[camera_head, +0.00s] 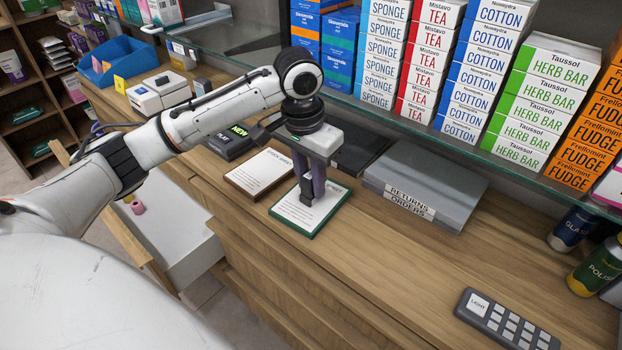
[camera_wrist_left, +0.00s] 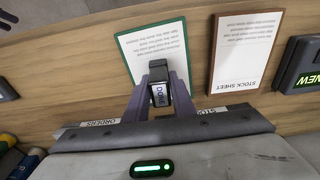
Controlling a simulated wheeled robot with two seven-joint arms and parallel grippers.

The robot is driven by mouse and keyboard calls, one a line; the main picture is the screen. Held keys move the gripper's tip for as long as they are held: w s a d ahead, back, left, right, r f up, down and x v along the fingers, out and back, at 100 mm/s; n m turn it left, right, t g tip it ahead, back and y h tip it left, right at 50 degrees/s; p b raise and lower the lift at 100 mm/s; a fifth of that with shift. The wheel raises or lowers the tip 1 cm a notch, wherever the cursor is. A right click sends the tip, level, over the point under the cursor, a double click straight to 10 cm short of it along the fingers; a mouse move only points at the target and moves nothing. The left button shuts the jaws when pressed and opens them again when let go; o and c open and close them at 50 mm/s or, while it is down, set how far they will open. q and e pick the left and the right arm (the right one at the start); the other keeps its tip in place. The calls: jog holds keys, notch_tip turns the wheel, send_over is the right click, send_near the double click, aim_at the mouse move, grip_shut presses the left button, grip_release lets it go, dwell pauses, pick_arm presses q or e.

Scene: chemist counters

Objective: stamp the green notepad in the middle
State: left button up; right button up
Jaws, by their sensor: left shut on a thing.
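The green notepad (camera_head: 290,214) is a white sheet on a green-edged board, lying on the wooden counter. My left gripper (camera_head: 311,188) points down over it and is shut on a dark stamp (camera_head: 306,197). In the left wrist view the stamp (camera_wrist_left: 158,95) has a label reading DONE and sits between the two fingers (camera_wrist_left: 161,86). The stamp's lower end is over the sheet of the notepad (camera_wrist_left: 150,40), at or very close to it; I cannot tell whether it touches. The fingers hide part of the sheet. My right gripper is not in view.
A brown-edged stock sheet (camera_head: 258,173) lies just left of the notepad. A grey returns and orders box (camera_head: 435,180) stands to the right, below a glass shelf of cartons. An open drawer (camera_head: 172,232) juts out at left. A keypad (camera_head: 507,320) lies at lower right.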

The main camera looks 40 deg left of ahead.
pick_arm(q)
jog(key=shift+r, duration=3.5)
